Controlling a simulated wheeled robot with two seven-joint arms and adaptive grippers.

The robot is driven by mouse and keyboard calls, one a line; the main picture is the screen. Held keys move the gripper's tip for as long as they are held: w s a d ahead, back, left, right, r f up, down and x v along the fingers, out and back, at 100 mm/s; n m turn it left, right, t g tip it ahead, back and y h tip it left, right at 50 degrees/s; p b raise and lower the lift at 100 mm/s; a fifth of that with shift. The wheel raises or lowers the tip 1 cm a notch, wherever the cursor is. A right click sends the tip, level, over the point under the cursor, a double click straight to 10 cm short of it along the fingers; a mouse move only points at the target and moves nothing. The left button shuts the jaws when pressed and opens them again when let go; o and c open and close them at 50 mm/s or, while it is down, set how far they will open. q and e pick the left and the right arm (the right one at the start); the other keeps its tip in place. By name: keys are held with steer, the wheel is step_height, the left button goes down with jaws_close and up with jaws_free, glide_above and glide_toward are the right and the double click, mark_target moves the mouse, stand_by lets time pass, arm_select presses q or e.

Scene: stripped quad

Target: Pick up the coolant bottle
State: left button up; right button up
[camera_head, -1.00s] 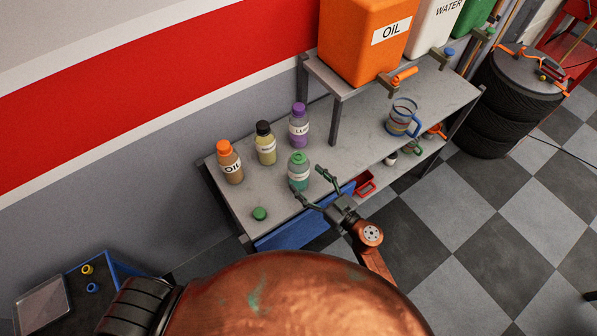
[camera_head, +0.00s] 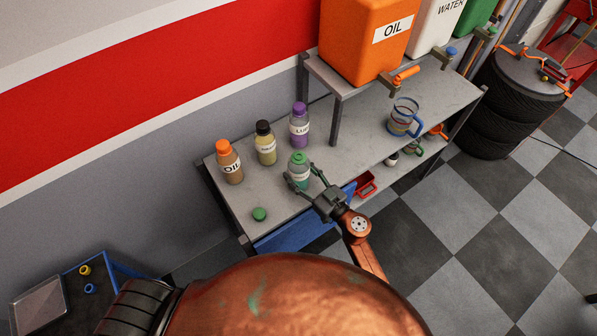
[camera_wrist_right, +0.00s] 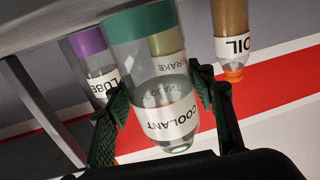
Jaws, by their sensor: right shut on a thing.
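The coolant bottle (camera_head: 299,168) is clear with green contents and a white label, and stands upright on the grey bench (camera_head: 245,198). My right gripper (camera_head: 303,177) is shut on its body, with one finger on each side. In the right wrist view the coolant bottle (camera_wrist_right: 165,85) appears upside down between the two fingers of the right gripper (camera_wrist_right: 160,100), its COOLANT label showing. A loose green cap (camera_head: 260,214) lies on the bench in front of the bottle. My left gripper is not in view.
An oil bottle (camera_head: 229,162), a brake fluid bottle (camera_head: 265,144) and a purple-capped lube bottle (camera_head: 299,125) stand behind and left of the coolant bottle. A clear jug (camera_head: 402,118) stands farther right. A raised shelf holds the orange oil tank (camera_head: 362,45).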

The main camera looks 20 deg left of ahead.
mark_target(299, 166)
jaws_close()
steer(key=shift+r+p, duration=0.4)
steer(key=shift+r, duration=0.2)
steer(key=r+p, duration=0.1)
steer(key=r, duration=0.1)
steer(key=r+p, duration=0.1)
steer(key=shift+s+r+p, duration=0.15)
steer(key=shift+s+p, duration=0.1)
steer(key=shift+p, duration=0.05)
steer(key=s+d+r+p, duration=0.4)
steer(key=s+r+p, duration=0.45)
steer(key=s, duration=0.45)
steer(key=w+d+f+m+t+h+b, duration=0.1)
steer(key=d+m+t+h+b, duration=0.45)
steer(key=d, duration=1.05)
steer(key=w+d+f+m+t+h+b, duration=0.1)
steer(key=w+d+m+t+h, duration=0.15)
steer(key=d+m+h, duration=0.7)
steer(key=s+a+r+n+g+y+p, duration=0.1)
steer(key=a+n+g+y, duration=0.3)
steer(key=a, duration=0.9)
steer(key=s+a+r+n+g+y+p, duration=0.1)
steer(key=a+n+g+y+p, duration=0.3)
steer(key=a+n+y, duration=0.7)
steer(key=shift+s+a, duration=0.75)
steer(key=shift+a, duration=0.2)
